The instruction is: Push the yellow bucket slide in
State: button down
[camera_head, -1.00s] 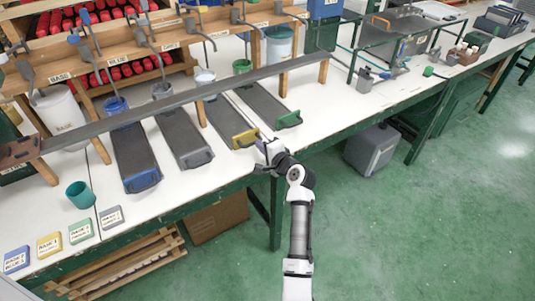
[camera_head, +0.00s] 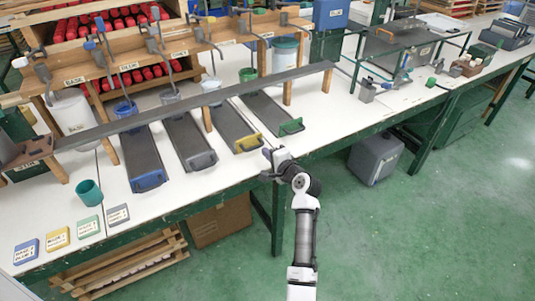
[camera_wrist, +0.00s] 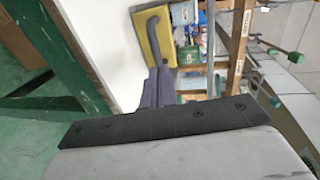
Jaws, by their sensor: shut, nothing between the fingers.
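The yellow bucket slide is a long dark runner with a yellow front and a dark handle (camera_head: 248,143). It lies on the white bench between the grey and green slides. In the wrist view its yellow front (camera_wrist: 143,45) and handle show just beyond my fingers. My gripper (camera_head: 268,153) is to the right of and in front of the yellow front, near the bench edge. It looks apart from the handle by a small gap. My gripper is shut and empty; its purplish fingers also show in the wrist view (camera_wrist: 157,72).
The blue slide (camera_head: 140,160), grey slide (camera_head: 186,143) and green slide (camera_head: 268,110) lie alongside. A dark rail (camera_head: 200,100) on wooden posts crosses above them. A teal cup (camera_head: 88,193) and several coloured labels stand at left.

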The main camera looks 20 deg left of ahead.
jog(key=b+v, duration=0.2)
jog(key=v, duration=0.8)
jog(key=shift+d+b, duration=0.25)
jog(key=shift+b, duration=0.05)
